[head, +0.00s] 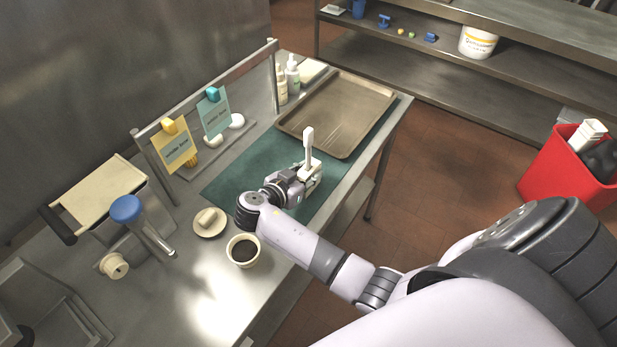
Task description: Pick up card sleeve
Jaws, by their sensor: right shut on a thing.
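My right gripper (305,178) is over the green mat (235,187) on the steel counter. It is shut on a white upright piece (308,143), narrow at the top and wider near the fingers. The gripper hides part of this piece, and I cannot tell for certain whether it is the card sleeve. I also cannot tell whether it touches the mat. No other thing in view is clearly a card sleeve. My left gripper is not in view.
A metal tray (340,95) lies beyond the gripper. A cup of dark liquid (243,251) and a small plate (209,228) stand near my right wrist. A rail with yellow (174,152) and teal (214,110) cards runs behind. A red bin (560,170) stands at right.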

